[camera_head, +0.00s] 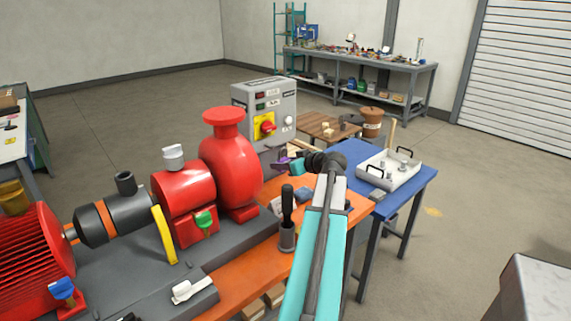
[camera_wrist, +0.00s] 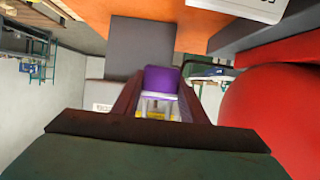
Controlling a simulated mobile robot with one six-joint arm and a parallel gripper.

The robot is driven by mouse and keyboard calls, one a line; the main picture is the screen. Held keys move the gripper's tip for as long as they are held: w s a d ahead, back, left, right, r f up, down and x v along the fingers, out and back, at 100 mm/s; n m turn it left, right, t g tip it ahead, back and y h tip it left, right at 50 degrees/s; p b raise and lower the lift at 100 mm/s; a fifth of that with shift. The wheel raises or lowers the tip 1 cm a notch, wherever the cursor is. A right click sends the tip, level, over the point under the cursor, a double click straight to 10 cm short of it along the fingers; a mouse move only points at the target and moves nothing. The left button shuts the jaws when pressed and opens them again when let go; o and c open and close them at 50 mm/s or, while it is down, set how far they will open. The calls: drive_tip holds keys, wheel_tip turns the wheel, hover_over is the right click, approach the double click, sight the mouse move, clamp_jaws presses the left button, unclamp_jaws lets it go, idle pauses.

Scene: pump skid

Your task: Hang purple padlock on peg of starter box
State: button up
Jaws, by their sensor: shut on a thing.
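The starter box (camera_head: 264,108) is a grey upright box behind the red pump in the head view, with a red knob on a yellow plate (camera_head: 266,126) on its front. My gripper (camera_head: 288,161) is in front of the box's lower part, at the end of my arm. It is shut on the purple padlock (camera_wrist: 160,79), which also shows as a small purple patch in the head view (camera_head: 281,161). In the wrist view the padlock's body sits between the fingers, with its pale shackle towards the bottom. I cannot make out the peg clearly.
The red pump (camera_head: 229,163) stands close left of my gripper. A dark-handled tool stands in a grey holder (camera_head: 287,236) on the orange bench (camera_head: 247,270). A blue table (camera_head: 348,150) with a white tray (camera_head: 389,172) is at the right. Open floor lies beyond it.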

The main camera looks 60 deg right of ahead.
drive_tip(key=shift+w+d+f+p, duration=0.1)
drive_tip(key=shift+w+d+p, duration=0.35)
drive_tip(key=shift+w, duration=0.65)
drive_tip(key=shift+w+d+f+p, duration=0.1)
drive_tip(key=shift+w+d+p, duration=0.2)
drive_tip(key=shift+w+p, duration=0.6)
drive_tip(key=shift+w+d+f+p, duration=0.1)
drive_tip(key=shift+w+d+p, duration=0.25)
drive_tip(key=shift+w, duration=0.95)
drive_tip(key=shift+w+f+b, duration=0.1)
drive_tip(key=shift+f+b, duration=0.05)
drive_tip(key=shift+b, duration=0.2)
drive_tip(key=shift+w+d+f+b, duration=0.15)
drive_tip(key=shift+w+f+b, duration=0.2)
drive_tip(key=shift+b, duration=0.45)
drive_tip(key=shift+w+b, duration=0.1)
drive_tip(key=shift+b, duration=0.2)
drive_tip(key=o, duration=1.3)
drive_tip(key=shift+r, duration=0.1)
drive_tip(key=b+v, duration=0.2)
drive_tip(key=v, duration=1.2)
